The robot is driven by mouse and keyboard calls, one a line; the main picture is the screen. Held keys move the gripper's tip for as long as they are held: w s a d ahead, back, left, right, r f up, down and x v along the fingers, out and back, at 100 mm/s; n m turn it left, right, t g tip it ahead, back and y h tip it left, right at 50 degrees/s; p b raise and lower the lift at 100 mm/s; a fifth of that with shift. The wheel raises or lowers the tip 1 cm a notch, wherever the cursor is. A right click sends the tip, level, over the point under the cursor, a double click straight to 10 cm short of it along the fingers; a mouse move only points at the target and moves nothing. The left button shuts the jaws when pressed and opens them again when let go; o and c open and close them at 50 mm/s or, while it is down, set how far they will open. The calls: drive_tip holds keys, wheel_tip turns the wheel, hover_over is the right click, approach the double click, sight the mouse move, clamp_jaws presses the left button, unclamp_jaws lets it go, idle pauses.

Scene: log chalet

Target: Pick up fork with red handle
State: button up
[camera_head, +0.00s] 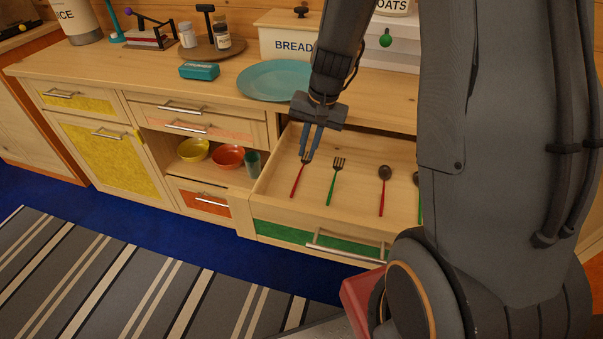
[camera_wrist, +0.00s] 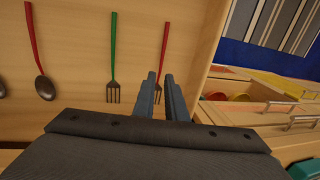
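The fork with the red handle (camera_head: 297,181) lies in the open drawer (camera_head: 345,218), at the left, its tines toward the back. My gripper (camera_head: 311,150) is above its tine end, pointing down. In the wrist view the red-handled fork (camera_wrist: 164,50) lies just beyond the fingertips, and the fingers (camera_wrist: 160,78) partly hide its tines. I cannot tell the exact height of the fingertips over the fork.
A green-handled fork (camera_head: 336,180) lies right of the red one, then a red-handled spoon (camera_head: 383,190) and a partly hidden spoon (camera_head: 416,180). The drawer's left wall (camera_head: 277,161) is close to the gripper. A teal plate (camera_head: 268,80) and a bread box (camera_head: 283,40) stand on the counter.

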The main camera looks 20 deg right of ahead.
sight(300, 173)
drive_tip(key=shift+w+a+f, duration=0.15)
drive_tip(key=shift+a+f, duration=0.1)
drive_tip(key=shift+f, duration=1.05)
drive_tip(key=shift+w+a+f, duration=0.15)
drive_tip(key=shift+a+f, duration=0.05)
drive_tip(key=shift+f, duration=1.05)
drive_tip(key=shift+w+a+f, duration=0.15)
drive_tip(key=shift+a+f, duration=0.1)
drive_tip(key=shift+f, duration=1.05)
clamp_jaws()
